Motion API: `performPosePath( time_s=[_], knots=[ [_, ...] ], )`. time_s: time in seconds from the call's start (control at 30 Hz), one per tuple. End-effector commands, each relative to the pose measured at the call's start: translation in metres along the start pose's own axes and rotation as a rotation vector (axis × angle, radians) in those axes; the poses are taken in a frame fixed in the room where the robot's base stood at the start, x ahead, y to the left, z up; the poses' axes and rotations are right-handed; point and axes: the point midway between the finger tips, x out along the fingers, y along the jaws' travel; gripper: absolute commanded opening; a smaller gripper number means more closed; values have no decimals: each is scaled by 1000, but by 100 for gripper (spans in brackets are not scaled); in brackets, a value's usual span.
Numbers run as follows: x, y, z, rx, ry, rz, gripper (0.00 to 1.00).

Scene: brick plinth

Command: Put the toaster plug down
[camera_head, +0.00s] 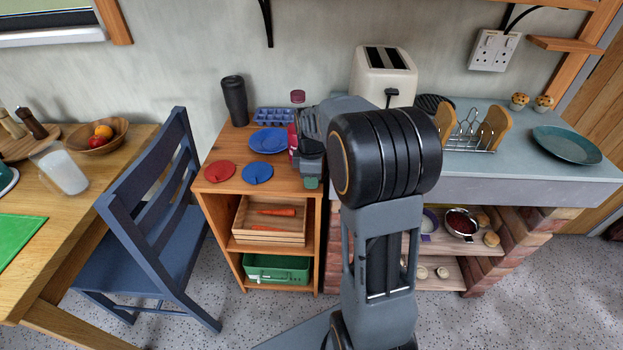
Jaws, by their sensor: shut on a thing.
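The cream toaster (384,76) stands at the back of the grey counter, with two dark slots on top. My gripper (311,170) is to its left, low over the right edge of the wooden cabinet top and partly covered by my arm. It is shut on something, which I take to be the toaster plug. I cannot make out the plug itself or its cord. A small green piece (312,183) shows at the fingertips; I cannot tell what it belongs to.
The cabinet top (222,188) holds a red disc (219,171), blue disc (257,172), blue plate (268,140), blue tray (274,117), black tumbler (235,101) and red bottle (293,140). A toast rack (470,132) and teal plate (566,145) are on the counter. A wall socket (493,50) is above.

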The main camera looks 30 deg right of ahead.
Motion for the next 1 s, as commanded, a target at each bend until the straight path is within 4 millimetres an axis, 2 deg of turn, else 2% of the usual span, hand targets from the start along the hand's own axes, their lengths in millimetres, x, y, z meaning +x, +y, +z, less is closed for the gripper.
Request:
performPosePath(
  time_s=[0.17,0.37,0.53,0.7,1.0],
  knots=[
    [0,0,0,0,0,1,0],
    [-2,0,0,0,0,1,0],
    [-12,1,0,0,1,3,0],
    [-38,-2,-1,-1,1,5,0],
    [-96,-50,-16,-3,2,5,0]
  ],
)
